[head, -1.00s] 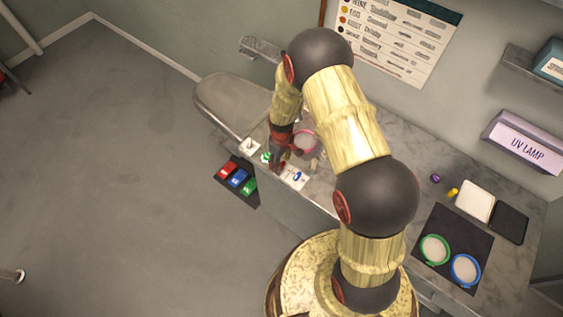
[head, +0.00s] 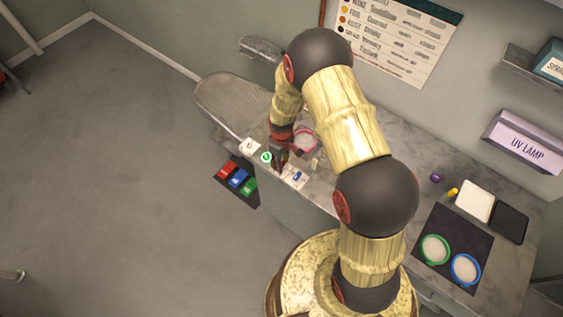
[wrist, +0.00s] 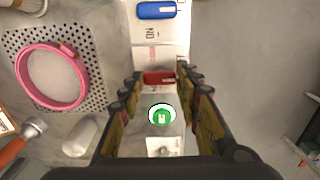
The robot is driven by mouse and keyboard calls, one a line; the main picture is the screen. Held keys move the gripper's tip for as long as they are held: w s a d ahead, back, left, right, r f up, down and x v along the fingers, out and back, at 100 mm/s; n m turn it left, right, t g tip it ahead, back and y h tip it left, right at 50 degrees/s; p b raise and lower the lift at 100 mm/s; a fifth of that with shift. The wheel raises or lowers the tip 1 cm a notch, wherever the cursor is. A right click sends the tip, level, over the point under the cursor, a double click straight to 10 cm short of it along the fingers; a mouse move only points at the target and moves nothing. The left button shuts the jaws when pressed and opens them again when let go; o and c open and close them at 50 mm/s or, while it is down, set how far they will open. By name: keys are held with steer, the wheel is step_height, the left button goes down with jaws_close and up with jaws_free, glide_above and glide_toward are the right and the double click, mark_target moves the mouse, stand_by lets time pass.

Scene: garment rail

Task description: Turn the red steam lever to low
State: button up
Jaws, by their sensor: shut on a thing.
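The red steam lever (wrist: 160,78) shows in the wrist view as a short red bar lying across a pale panel. My gripper (wrist: 160,76) has one finger at each end of the bar and is shut on it. In the head view my gripper (head: 281,160) is down at the front edge of the counter and hides the red lever. The lever's setting marks are too small or covered to read.
A blue lever (wrist: 156,10) sits farther along the panel. A green round button (wrist: 162,113) and a white switch plate (wrist: 163,146) lie on the nearer side. A pink-rimmed round dish (wrist: 52,76) stands on a perforated plate to the left.

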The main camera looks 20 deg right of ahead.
steer(key=shift+m, duration=0.3)
steer(key=m+b, duration=0.2)
steer(key=m, duration=0.1)
steer(key=m+b, duration=0.1)
steer(key=m, duration=0.4)
steer(key=shift+b, duration=0.3)
stand_by(0.3)
steer(key=o, duration=1.1)
steer(key=shift+o, duration=0.2)
steer(key=shift+r, duration=0.1)
step_height(320, 180, up, 12)
